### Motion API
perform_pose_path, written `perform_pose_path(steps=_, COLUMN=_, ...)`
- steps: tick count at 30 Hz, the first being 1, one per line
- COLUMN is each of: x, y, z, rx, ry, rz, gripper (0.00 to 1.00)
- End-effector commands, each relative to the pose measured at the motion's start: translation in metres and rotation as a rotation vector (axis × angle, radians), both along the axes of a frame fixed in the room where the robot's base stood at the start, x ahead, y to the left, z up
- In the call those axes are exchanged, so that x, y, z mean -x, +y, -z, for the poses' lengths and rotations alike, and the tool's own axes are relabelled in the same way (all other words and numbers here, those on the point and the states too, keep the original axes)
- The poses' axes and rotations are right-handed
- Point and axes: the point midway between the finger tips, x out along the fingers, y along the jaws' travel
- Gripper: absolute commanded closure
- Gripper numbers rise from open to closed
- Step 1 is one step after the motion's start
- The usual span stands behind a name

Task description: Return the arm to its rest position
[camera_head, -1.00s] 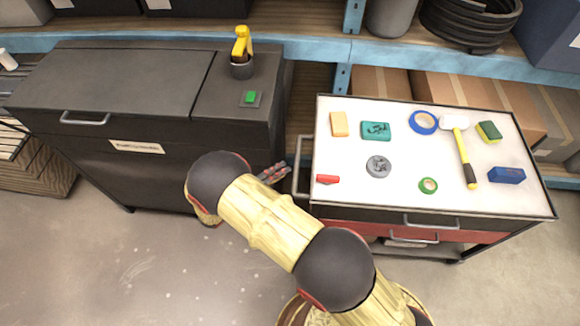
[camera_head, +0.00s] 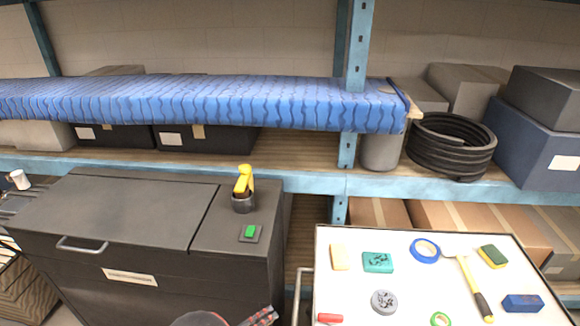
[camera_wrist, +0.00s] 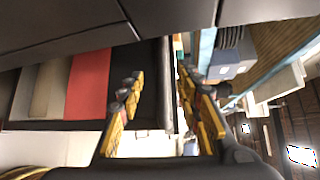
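My arm shows only at the bottom edge of the head view, where a dark rounded joint and part of my gripper (camera_head: 260,316) are cut off by the frame. The gripper is in front of the dark cabinet, left of the white-topped cart. In the wrist view my gripper (camera_wrist: 160,76) has its two yellow and dark fingers apart, with nothing between them. The rest of the arm is out of view.
The dark cabinet (camera_head: 120,215) carries a yellow-handled tool (camera_head: 243,182) in a cup and a green button (camera_head: 250,232). Shelves (camera_head: 300,183) with boxes stand behind.

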Motion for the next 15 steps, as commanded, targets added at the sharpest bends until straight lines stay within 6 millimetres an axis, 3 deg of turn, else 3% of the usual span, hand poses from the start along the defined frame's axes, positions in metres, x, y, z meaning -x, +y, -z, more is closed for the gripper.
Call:
perform_pose_path(steps=5, x=-0.01, y=-0.02, z=-0.029, rx=-0.115, ry=-0.047, rz=0.098, gripper=0.66)
perform_pose_path(steps=10, x=-0.018, y=-0.067, z=-0.085, rx=-0.364, ry=-0.173, rz=0.324, gripper=0.66)
perform_pose_path(steps=15, x=-0.014, y=-0.119, z=-0.138, rx=-0.619, ry=-0.34, rz=0.579, gripper=0.66)
